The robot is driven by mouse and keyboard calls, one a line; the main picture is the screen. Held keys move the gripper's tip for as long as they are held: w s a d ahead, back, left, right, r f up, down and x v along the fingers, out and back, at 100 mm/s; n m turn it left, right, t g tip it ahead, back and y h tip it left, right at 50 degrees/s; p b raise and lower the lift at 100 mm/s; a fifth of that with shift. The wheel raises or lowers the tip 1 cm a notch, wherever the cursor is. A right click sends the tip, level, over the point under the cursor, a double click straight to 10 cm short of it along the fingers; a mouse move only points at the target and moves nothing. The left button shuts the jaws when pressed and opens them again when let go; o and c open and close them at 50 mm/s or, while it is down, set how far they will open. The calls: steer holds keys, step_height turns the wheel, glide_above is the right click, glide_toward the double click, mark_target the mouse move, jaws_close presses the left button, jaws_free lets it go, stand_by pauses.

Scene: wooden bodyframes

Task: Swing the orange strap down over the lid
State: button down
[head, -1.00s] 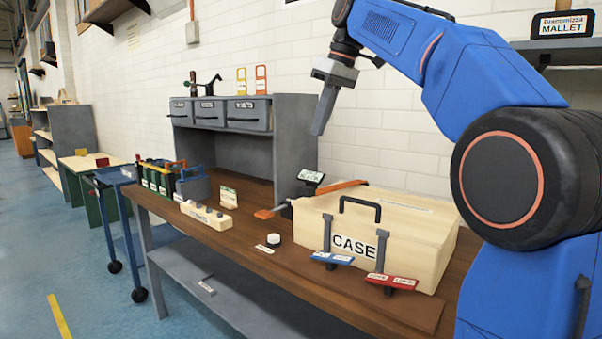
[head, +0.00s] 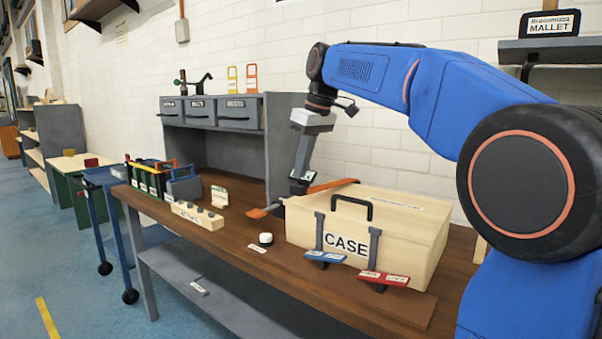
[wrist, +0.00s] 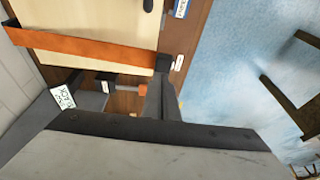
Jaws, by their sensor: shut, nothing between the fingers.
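The orange strap (head: 332,187) runs along the case's far left edge; in the wrist view the strap (wrist: 90,47) is a long band across the lid's end. My gripper (head: 299,186) is shut and empty, pointing down at the left end of the case, by the strap. In the wrist view my gripper (wrist: 162,72) has its dark tip at the strap's right end; I cannot tell whether they touch. The gripper partly hides a small labelled tag (wrist: 62,97).
An orange-ended lever (head: 258,212) lies left of the case. Blue (head: 325,257) and red (head: 384,278) labelled tabs sit in front of it. A grey drawer cabinet (head: 225,130) stands behind my gripper. A white round piece (head: 266,239) is on the bench.

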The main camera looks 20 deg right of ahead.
steer(key=shift+f, duration=0.8)
steer(key=shift+a, duration=0.1)
